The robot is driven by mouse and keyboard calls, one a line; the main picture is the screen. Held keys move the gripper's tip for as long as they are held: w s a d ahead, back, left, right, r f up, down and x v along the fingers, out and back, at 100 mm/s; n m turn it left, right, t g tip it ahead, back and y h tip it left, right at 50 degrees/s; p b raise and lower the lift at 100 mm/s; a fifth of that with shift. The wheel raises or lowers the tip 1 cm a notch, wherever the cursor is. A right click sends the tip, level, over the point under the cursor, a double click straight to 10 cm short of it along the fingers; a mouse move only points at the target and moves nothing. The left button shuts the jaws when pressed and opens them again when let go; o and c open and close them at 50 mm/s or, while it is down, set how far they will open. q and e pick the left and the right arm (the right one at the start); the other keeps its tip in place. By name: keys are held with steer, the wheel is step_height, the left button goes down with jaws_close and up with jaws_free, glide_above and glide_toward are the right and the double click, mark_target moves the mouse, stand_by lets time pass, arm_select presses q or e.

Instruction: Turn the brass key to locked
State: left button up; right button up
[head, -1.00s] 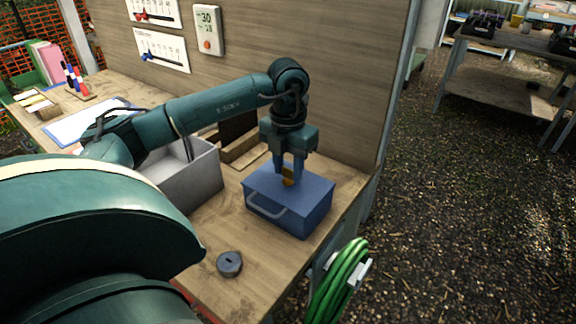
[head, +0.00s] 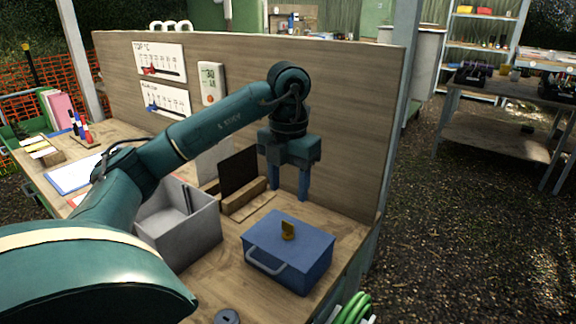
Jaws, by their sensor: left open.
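The brass key (head: 288,230) stands upright in the lid of the blue cash box (head: 310,249), which sits near the right end of the wooden bench. The box lid is shut and its grey handle faces the front. My left gripper (head: 289,192) is open and empty, above and a little behind the key, with its blue fingers pointing down. A gap shows between the fingertips and the key. The lock markings on the lid are too small to make out. My right gripper is not in view.
A grey open bin (head: 190,236) stands left of the box. A dark board in a wooden holder (head: 243,195) stands behind, near the back panel (head: 345,130). A dark round disc (head: 227,316) lies at the front edge. A green hose (head: 353,309) hangs at the bench's right end.

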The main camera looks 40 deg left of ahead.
arm_select(q)
step_height(320, 180, up, 4)
steer(key=shift+f+p, duration=0.15)
steer(key=shift+p, duration=0.35)
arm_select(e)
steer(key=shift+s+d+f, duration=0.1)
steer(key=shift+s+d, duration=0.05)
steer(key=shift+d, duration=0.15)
arm_select(q)
steer(key=shift+s, duration=0.1)
